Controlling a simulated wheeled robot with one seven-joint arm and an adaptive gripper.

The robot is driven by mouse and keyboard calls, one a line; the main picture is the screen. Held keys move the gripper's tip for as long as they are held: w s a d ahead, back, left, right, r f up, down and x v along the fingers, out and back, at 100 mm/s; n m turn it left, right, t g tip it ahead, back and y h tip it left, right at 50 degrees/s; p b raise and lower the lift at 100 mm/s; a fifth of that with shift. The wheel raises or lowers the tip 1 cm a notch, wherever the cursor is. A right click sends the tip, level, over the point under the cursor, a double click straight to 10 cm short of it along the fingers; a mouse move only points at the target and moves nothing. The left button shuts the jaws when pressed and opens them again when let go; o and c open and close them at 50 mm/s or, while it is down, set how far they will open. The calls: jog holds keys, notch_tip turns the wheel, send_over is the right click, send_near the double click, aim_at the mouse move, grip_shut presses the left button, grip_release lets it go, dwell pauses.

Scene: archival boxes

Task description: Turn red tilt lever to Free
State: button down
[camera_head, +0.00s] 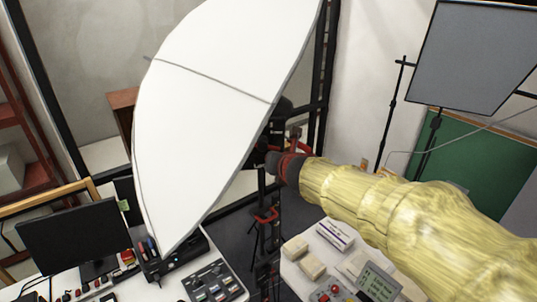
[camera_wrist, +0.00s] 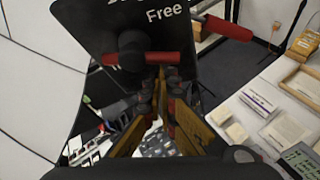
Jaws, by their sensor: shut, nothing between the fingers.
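In the wrist view, a dark plate (camera_wrist: 95,25) carries the white word "Free" at its top. A red lever (camera_wrist: 150,58) with a round black hub lies level across the plate, below the word. A second red-ended bar (camera_wrist: 228,28) sticks out at the upper right; I cannot tell which of the two is the tilt lever. My gripper (camera_wrist: 161,84) is shut and empty, its tips just below the first lever's right part. I cannot tell whether they touch it. In the head view, my arm's black end reaches the stand (camera_head: 268,215) beside the umbrella; the fingers are not clear there.
A large white umbrella (camera_head: 205,105) stands close to the left of my arm's end. A white table (camera_head: 318,262) with boxes and a grey device (camera_head: 378,283) lies below my arm. A grey panel (camera_head: 475,55) on a stand is at the upper right.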

jog(key=shift+d, duration=0.1)
jog(key=shift+r+p, duration=0.7)
jog(key=shift+r, duration=0.2)
jog(key=shift+r, duration=0.1)
notch_tip(320, 180, down, 5)
jog(key=b, duration=0.4)
jog(key=a+p+v, duration=0.1)
jog(key=p+v, duration=0.2)
jog(key=v, duration=0.6)
jog(key=shift+r, duration=0.45)
jog(key=shift+s+a, duration=0.1)
